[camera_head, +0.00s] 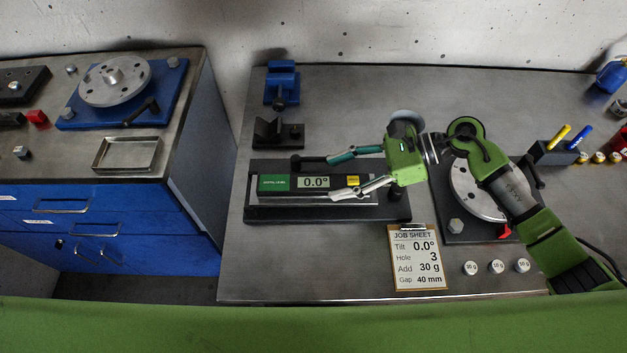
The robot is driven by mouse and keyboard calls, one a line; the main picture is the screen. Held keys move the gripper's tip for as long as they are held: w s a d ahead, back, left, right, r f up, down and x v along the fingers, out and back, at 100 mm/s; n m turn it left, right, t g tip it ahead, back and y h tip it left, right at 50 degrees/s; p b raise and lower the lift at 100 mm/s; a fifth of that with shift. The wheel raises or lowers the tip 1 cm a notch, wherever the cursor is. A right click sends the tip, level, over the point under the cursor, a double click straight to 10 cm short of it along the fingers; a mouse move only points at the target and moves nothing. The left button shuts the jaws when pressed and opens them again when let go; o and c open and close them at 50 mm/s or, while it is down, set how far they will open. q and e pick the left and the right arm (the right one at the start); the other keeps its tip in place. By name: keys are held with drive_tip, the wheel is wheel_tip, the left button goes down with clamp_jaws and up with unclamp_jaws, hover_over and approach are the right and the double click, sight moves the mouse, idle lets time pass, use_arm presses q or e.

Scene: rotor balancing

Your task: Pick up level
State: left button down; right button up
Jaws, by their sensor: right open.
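The level (275,184) is a long dark and grey bar with a green label and a display reading 0.0°. It lies on a dark base plate (290,214) on the metal bench. My right gripper (331,177) comes in from the right and is open. One finger is at the level's far side and the other at its near side, around its right half. I cannot tell whether the fingers touch it. My left gripper is not in view.
A round rotor plate (478,190) on a dark base stands under my right arm. A job sheet (417,258) and several small weights (497,267) lie at the front. A blue vise (282,85) and a V-block (277,133) stand behind the level. Bare bench lies front left.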

sight(310, 182)
drive_tip(key=shift+a+p, duration=0.35)
drive_tip(key=shift+a, duration=0.15)
drive_tip(key=p+x, duration=0.1)
drive_tip(key=x, duration=0.2)
drive_tip(key=shift+w+a+f+p, duration=0.1)
drive_tip(key=shift+a+f+p, duration=0.1)
drive_tip(key=shift+p, duration=0.2)
drive_tip(key=shift+a+f, duration=0.25)
drive_tip(key=shift+a, duration=0.05)
drive_tip(key=shift+c, duration=0.4)
drive_tip(key=shift+d, duration=0.1)
drive_tip(key=c, duration=1.3)
clamp_jaws()
drive_tip(key=shift+r, duration=0.2)
